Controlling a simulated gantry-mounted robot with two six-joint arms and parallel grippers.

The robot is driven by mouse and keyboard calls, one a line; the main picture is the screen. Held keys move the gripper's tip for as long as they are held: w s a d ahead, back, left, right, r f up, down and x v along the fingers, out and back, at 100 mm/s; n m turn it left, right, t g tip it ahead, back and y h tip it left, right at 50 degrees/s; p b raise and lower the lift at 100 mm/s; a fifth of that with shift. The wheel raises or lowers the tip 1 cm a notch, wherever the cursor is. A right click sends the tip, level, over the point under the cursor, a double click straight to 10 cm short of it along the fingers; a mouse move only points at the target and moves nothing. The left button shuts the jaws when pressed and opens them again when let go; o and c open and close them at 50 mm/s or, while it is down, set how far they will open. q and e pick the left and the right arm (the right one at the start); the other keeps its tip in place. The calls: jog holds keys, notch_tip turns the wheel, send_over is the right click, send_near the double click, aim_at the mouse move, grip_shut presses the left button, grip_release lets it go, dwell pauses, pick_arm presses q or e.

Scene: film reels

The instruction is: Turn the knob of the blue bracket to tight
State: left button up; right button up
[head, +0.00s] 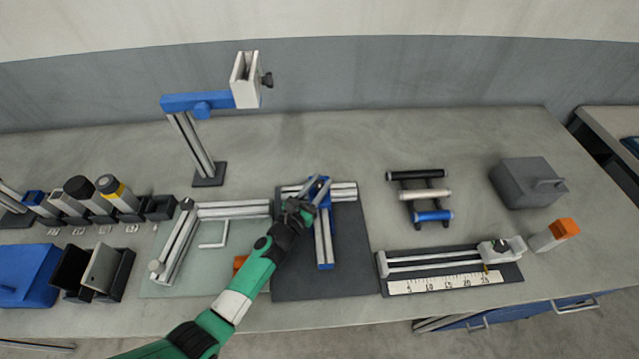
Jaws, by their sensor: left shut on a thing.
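A blue bracket (325,199) sits where two silver profiles meet on a dark mat (350,275). One profile (344,191) runs left to right, and the other (322,240) comes toward the front and ends in a blue cap. My left gripper (319,187), on the green arm from the lower left, is at the bracket. Its fingers are shut on the bracket's knob, which they mostly hide. I cannot tell the knob's angle. My right gripper is not in view.
A stand with a blue arm (190,103) and a white clamp (245,80) rises behind. A pale green mat (205,272) with an L of profiles lies left. A ruler jig (445,285) and a rack of rollers (419,195) lie right.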

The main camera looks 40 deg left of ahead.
pick_arm(q)
grip_shut()
jog(key=shift+r+m+h+p, duration=0.15)
jog(key=shift+m+h+p, duration=0.45)
jog(key=shift+p, duration=0.45)
jog(key=shift+a+m+h+p, duration=0.1)
jog(key=shift+m+h+p, duration=0.4)
jog(key=shift+h, duration=0.4)
jog(key=shift+m+h, duration=0.3)
jog(key=shift+h, duration=0.4)
jog(key=shift+f+m+h, duration=0.25)
jog(key=shift+m+h, duration=0.45)
jog(key=shift+h, duration=0.4)
jog(key=shift+m+h+b, duration=0.7)
jog(key=shift+m+h, duration=0.2)
jog(key=shift+h, duration=0.4)
